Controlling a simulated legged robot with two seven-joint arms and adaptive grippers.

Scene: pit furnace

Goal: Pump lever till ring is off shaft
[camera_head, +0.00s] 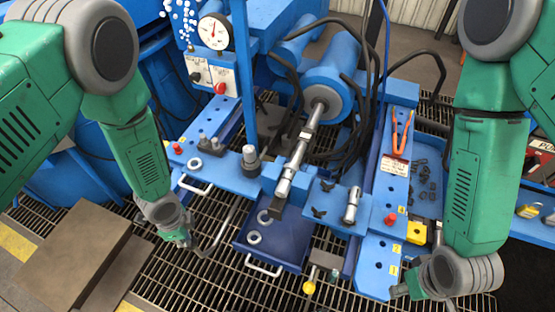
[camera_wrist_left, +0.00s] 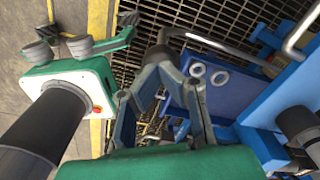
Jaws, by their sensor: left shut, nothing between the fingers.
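My left gripper (camera_head: 183,240) is shut and empty, pointing down beside a thin bent grey lever (camera_head: 222,228). In the left wrist view its closed fingertips (camera_wrist_left: 160,52) are by the near end of the lever (camera_wrist_left: 215,44); I cannot tell if they touch. A silver shaft (camera_head: 301,152) with a dark lower end slopes down from the blue cylinder (camera_head: 329,85). I cannot make out a separate ring on it. Two grey rings (camera_head: 255,238) lie in the blue tray (camera_head: 285,237) below. My right gripper (camera_head: 402,290) is at the lower right; its fingers look spread in the left wrist view (camera_wrist_left: 62,48).
A pressure gauge (camera_head: 214,31) stands at the back left. Another ring (camera_head: 196,164) lies on the blue left bench. An orange-handled tool (camera_head: 401,133) lies on the right panel. A brown box (camera_head: 75,255) stands at the left. Black hoses hang around the cylinder.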

